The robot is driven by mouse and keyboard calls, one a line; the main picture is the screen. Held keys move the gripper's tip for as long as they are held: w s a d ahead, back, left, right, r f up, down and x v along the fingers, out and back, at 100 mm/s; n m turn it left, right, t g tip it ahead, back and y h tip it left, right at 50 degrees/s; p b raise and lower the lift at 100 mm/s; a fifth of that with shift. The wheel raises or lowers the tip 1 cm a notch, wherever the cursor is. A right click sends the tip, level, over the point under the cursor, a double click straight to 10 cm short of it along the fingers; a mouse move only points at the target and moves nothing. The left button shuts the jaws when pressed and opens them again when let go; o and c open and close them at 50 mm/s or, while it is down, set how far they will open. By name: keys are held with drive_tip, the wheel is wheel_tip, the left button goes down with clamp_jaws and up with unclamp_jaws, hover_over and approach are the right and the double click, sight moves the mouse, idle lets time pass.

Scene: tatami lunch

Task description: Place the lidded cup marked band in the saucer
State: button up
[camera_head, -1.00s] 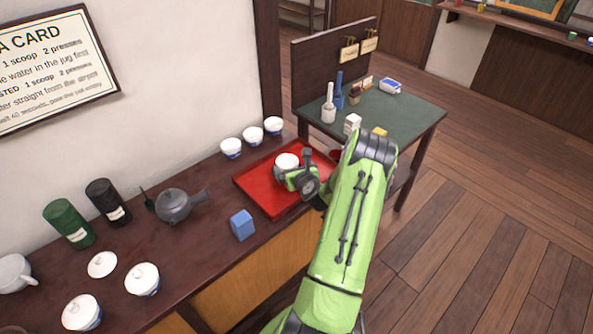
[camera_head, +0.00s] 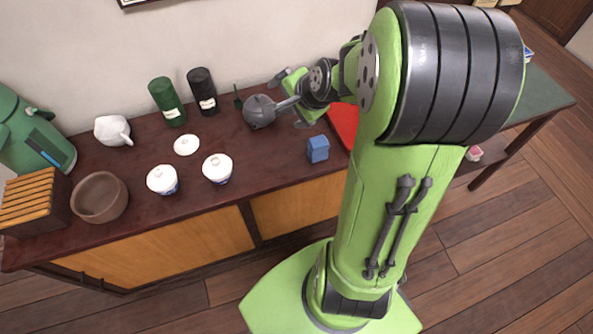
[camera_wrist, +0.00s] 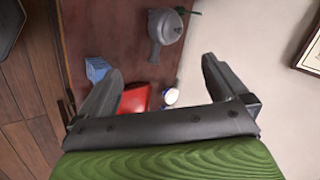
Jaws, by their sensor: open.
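Two white lidded cups with blue at the base stand on the dark counter, a left one (camera_head: 162,180) and a right one (camera_head: 217,168). Their markings are too small to tell which is the band one. A flat white round piece (camera_head: 187,145), which looks like the saucer, lies behind and between them, with nothing on it. My gripper (camera_head: 291,101) is open and empty, above the counter by the teapot, right of the cups. In the wrist view, its spread fingers (camera_wrist: 158,76) hold nothing. The cups and saucer are not in that view.
A grey teapot (camera_head: 259,112) is close to my gripper. A blue block (camera_head: 317,149) and a red tray (camera_head: 344,122), partly hidden by my arm, lie to the right. Green (camera_head: 167,101) and black (camera_head: 202,91) canisters, a white jug (camera_head: 113,131) and a brown bowl (camera_head: 99,197) stand around the cups.

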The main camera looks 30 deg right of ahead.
drive_tip(key=s+a+r+n+g, duration=0.1)
drive_tip(key=s+a+r+n, duration=0.1)
drive_tip(key=s+n, duration=0.3)
drive_tip(key=s+a+r+n, duration=0.3)
drive_tip(key=s+a+n, duration=0.2)
drive_tip(key=s, duration=0.3)
drive_tip(key=s+a+r+n+g, duration=0.1)
drive_tip(key=s+a+r+n, duration=0.1)
drive_tip(key=s+a+n, duration=0.2)
drive_tip(key=s+n, duration=0.1)
drive_tip(key=s, duration=0.2)
drive_tip(key=shift+s+a+r+n+g, duration=0.15)
drive_tip(key=shift+s+a+n+g, duration=0.15)
drive_tip(key=shift+n, duration=0.1)
wheel_tip(320, 180, up, 5)
drive_tip(key=p, duration=0.5)
drive_tip(key=shift+r, duration=0.15)
drive_tip(key=shift+d, duration=0.1)
